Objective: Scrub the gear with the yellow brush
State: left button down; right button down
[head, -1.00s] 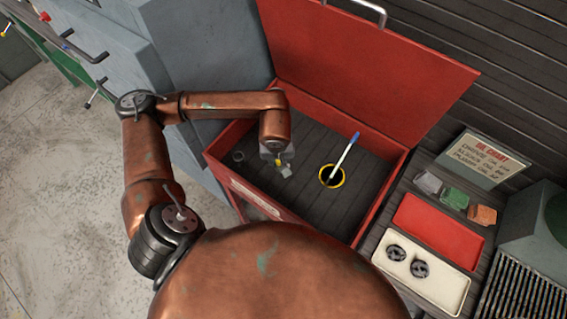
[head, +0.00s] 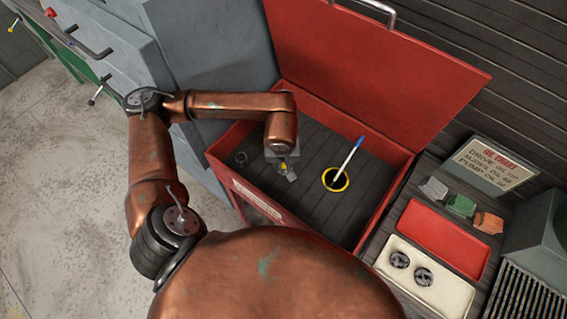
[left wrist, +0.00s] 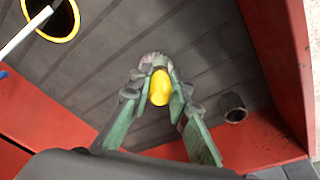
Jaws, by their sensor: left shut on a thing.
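My left gripper (head: 287,168) is inside the open red box, low over its dark floor. It is shut on the yellow brush (left wrist: 160,88), whose rounded yellow end shows between the fingers in the left wrist view. A pale grey, ragged-edged round thing (left wrist: 155,61) shows just beyond the brush; I cannot tell whether it is bristles or a gear. A small dark ring-like part (left wrist: 233,108) lies apart on the box floor, and also shows in the head view (head: 240,158). Two dark gears (head: 399,259) sit in a white tray. My right gripper is not in view.
The red box (head: 384,206) has walls around the gripper and a raised lid behind. A yellow-rimmed hole (head: 327,185) holds a leaning white stick with a blue end (head: 350,157). The white tray (head: 443,302), a red tray (head: 442,238) and colored blocks stand at right.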

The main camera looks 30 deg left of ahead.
pick_arm(q)
jog(key=shift+s+d+r, duration=0.1)
jog(key=shift+s+d, duration=0.05)
jog(key=shift+d, duration=0.25)
jog(key=shift+w+a+f+b, duration=0.2)
jog(key=shift+w+a+b, duration=0.05)
jog(key=shift+a+b, duration=0.55)
jog(key=shift+a, duration=0.8)
jog(key=shift+r, duration=0.1)
jog(key=shift+r, duration=0.1)
notch_tip(320, 180, up, 7)
jog(key=p, duration=0.3)
